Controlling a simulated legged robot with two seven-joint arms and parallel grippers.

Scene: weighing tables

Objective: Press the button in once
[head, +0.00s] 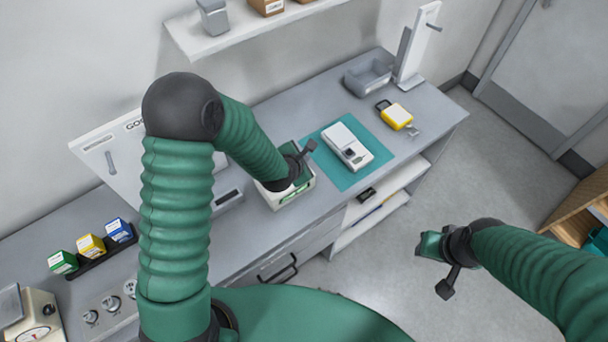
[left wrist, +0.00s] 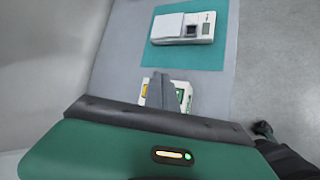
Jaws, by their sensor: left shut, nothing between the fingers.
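A small white box with green markings (head: 289,199) stands on the grey bench, partly covered by my left arm. It also shows in the left wrist view (left wrist: 186,98), with a green patch on its right part and a yellow patch on its left. I cannot make out for sure which part is the button. My left gripper (head: 298,172) is over this box; its grey fingers (left wrist: 164,92) are shut and empty and cover the box's middle. Contact cannot be told. My right gripper (head: 426,245) hangs over the floor, away from the bench; its fingers are unclear.
A white device (head: 343,140) lies on a teal mat (head: 328,158) to the right of the box. Beyond it are a yellow padlock-like object (head: 396,116) and a grey bin (head: 366,78). A wall shelf (head: 208,45) hangs above. Small coloured boxes (head: 91,246) stand at the left.

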